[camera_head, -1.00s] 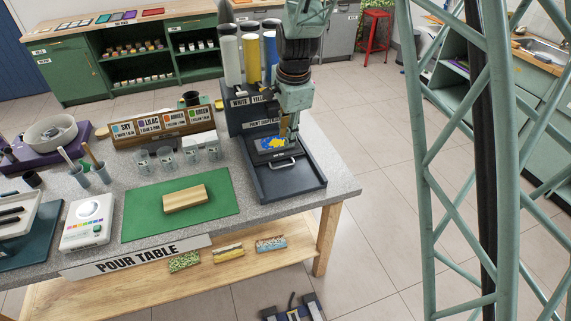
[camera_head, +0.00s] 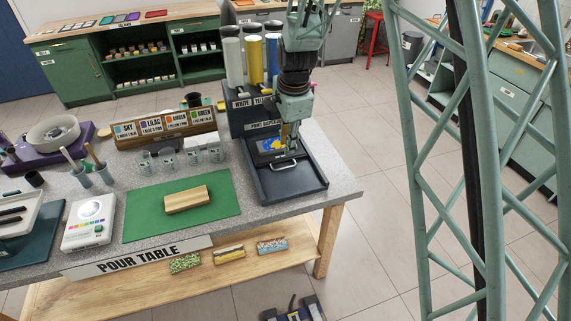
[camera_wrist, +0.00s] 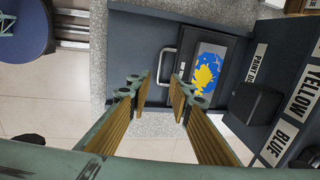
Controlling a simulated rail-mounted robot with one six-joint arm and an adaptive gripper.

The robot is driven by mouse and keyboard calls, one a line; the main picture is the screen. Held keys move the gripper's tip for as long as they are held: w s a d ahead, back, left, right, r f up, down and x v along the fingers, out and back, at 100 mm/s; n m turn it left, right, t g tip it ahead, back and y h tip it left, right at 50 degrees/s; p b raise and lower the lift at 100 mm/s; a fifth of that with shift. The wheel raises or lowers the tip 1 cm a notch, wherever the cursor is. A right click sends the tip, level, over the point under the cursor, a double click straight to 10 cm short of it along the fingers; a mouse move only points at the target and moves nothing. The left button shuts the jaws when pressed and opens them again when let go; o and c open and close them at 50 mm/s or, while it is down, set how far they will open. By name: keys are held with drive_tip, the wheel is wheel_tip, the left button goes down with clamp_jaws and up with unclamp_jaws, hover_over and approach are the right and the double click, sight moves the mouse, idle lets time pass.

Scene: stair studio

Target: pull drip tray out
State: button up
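The drip tray (camera_head: 264,146) is a dark shallow tray with blue and yellow paint on it. It sits low in the dark paint dispenser (camera_head: 240,118). Its light metal handle (camera_head: 285,166) faces the open front part of the dispenser's base (camera_head: 290,182). In the wrist view the tray (camera_wrist: 205,50) and its handle (camera_wrist: 164,66) also show. My gripper (camera_wrist: 159,84) is open, with the handle seen between its two ribbed fingers, near the tips. I cannot tell whether either finger touches the handle. In the head view my gripper (camera_head: 288,140) hangs over the tray.
The dispenser stands at the right end of the grey pour table (camera_head: 340,186). A green mat (camera_head: 145,222) with a wooden block (camera_head: 187,199) lies to its left. Clear cups (camera_head: 190,156) stand behind the mat. Open floor lies right of the table.

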sight(285, 167)
drive_tip(key=shift+w+a+f+b, duration=0.1)
drive_tip(key=shift+w+f+b, duration=0.15)
drive_tip(key=shift+f, duration=1.65)
drive_tip(key=shift+w+a+f+b, duration=0.15)
drive_tip(key=shift+w+f, duration=0.25)
drive_tip(key=shift+f, duration=1.45)
drive_tip(key=shift+w+a+f+b, duration=0.1)
drive_tip(key=shift+w+f+b, duration=0.15)
drive_tip(key=shift+f, duration=1.65)
drive_tip(key=shift+w, duration=0.1)
drive_tip(key=shift+c, duration=0.7)
clamp_jaws()
